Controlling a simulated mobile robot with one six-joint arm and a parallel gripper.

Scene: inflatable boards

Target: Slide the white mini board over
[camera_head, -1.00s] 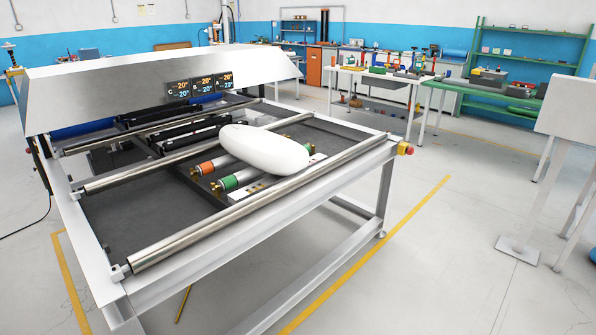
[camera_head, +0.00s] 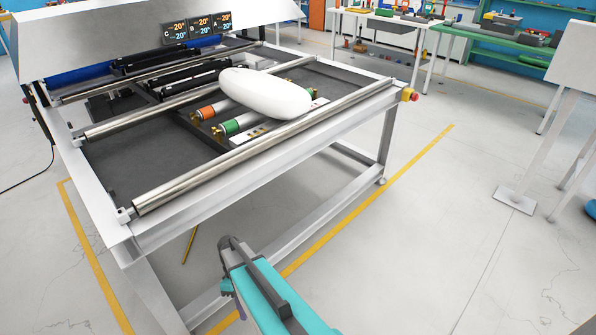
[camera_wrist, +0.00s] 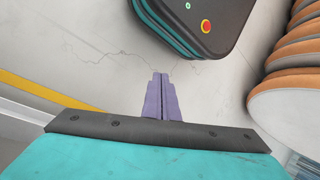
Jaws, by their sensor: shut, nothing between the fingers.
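The white mini board (camera_head: 264,92) is a smooth, rounded oval lying across the rollers of a large metal machine (camera_head: 205,205) in the head view. It lies at a slant over the orange-banded and green-banded rollers, partly hiding them. My gripper (camera_wrist: 161,84) shows in the wrist view with its purple fingers together and nothing between them, above the pale floor. In the head view my teal arm is low in front of the machine, well apart from the board. The board is not in the wrist view.
Long steel bars (camera_head: 265,145) run along the machine's frame, with a red knob (camera_head: 414,96) at its right corner. In the wrist view, a stack of rounded orange-brown pieces (camera_wrist: 290,75) is at the right. Open floor lies right of the machine.

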